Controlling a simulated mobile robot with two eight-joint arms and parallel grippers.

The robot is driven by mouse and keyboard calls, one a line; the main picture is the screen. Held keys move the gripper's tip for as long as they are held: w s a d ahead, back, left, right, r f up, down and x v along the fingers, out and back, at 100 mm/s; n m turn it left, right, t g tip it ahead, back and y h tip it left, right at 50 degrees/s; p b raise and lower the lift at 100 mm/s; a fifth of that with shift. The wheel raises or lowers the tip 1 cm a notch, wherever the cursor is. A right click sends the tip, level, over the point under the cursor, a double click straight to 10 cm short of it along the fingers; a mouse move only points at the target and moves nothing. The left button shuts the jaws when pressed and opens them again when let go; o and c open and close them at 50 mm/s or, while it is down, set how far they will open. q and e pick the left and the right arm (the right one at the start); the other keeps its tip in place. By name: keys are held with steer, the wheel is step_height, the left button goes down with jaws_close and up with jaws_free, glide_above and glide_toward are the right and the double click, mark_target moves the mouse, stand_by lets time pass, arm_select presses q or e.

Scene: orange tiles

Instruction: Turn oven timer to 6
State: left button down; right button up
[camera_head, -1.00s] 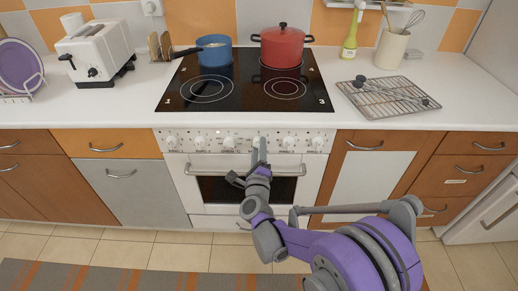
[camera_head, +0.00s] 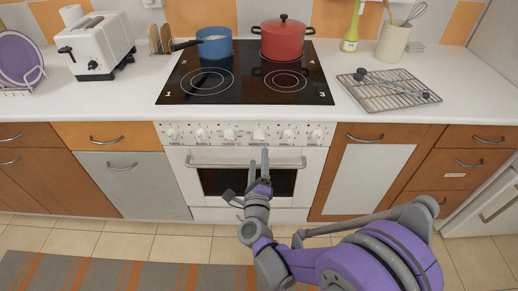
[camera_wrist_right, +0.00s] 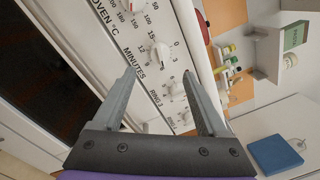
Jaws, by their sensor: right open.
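The oven timer knob (camera_head: 259,134) is a white dial on the oven's control panel, in the middle of the knob row. The right wrist view shows it (camera_wrist_right: 160,54) too, with "MINUTES" printed beside it and numbers such as 0, 3, 12 and 15 around it. I cannot make out where its pointer stands. My right gripper (camera_head: 258,160) is open and empty, just below the panel in the head view, in front of the oven handle. In the right wrist view its fingers (camera_wrist_right: 160,75) are apart, with the timer knob beyond the gap. My left gripper is not in view.
More knobs (camera_head: 229,135) flank the timer closely. The oven handle (camera_head: 220,163) crosses the door below. A blue saucepan (camera_head: 213,46) and a red pot (camera_head: 284,40) stand on the black hob (camera_head: 240,95). A wire rack (camera_head: 385,95) lies on the right counter.

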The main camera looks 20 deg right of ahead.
steer(key=v, duration=0.2)
steer(key=shift+s, duration=0.3)
